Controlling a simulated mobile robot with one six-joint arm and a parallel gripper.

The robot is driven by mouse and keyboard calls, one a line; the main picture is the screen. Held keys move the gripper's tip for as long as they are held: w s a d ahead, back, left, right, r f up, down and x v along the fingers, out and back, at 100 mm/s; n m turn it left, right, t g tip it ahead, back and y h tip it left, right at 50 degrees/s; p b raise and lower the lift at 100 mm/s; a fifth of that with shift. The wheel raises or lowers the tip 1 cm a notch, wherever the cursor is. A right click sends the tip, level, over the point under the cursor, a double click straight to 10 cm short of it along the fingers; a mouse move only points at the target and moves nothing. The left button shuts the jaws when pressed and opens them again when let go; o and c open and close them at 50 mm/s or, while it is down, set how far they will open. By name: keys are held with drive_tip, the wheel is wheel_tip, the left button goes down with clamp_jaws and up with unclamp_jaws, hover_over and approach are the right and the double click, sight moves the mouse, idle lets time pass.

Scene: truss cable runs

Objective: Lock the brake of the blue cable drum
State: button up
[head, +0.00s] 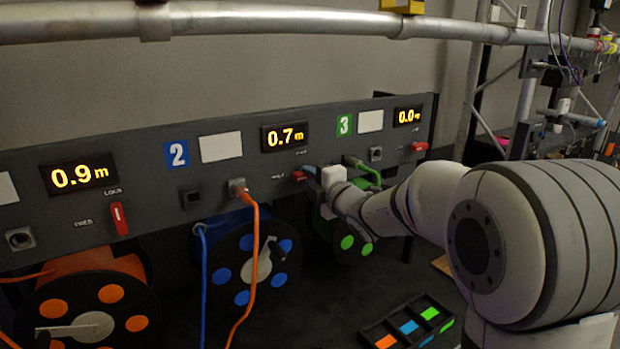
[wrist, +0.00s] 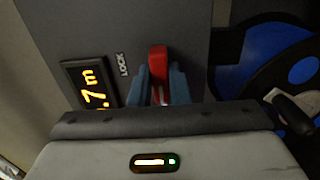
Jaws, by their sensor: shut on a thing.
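The blue cable drum (head: 232,262) hangs below panel section 2 in the head view. Part of it shows at the right of the wrist view (wrist: 262,52). Its red brake lever (head: 299,176) sits under the 0.7 m display. The lever lies along the panel's length, not up toward the LOCK mark. In the wrist view the red lever (wrist: 158,62) is between the blue-grey fingers of my gripper (wrist: 160,88), which is shut on it. The FREE mark is partly legible left of the lever in the head view. My gripper (head: 312,172) partly hides the lever's right side.
An orange cable (head: 254,265) plugs into section 2, and a blue cable (head: 203,270) hangs beside it. The orange drum (head: 85,262) and green drum (head: 326,228) flank the blue one. A divided tray (head: 372,335) stands low in front. A metal pipe (head: 270,22) runs above the panel.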

drive_tip(key=shift+a, duration=0.15)
clamp_jaws()
drive_tip(key=m+b, duration=0.2)
drive_tip(key=m, duration=0.6)
drive_tip(key=shift+f, duration=0.2)
drive_tip(key=m, duration=0.5)
drive_tip(key=shift+m+p, duration=0.35)
drive_tip(key=shift+m, duration=0.05)
drive_tip(key=shift+f+m+p, duration=0.15)
drive_tip(key=shift+m+p, duration=0.4)
drive_tip(key=shift+m, duration=1.55)
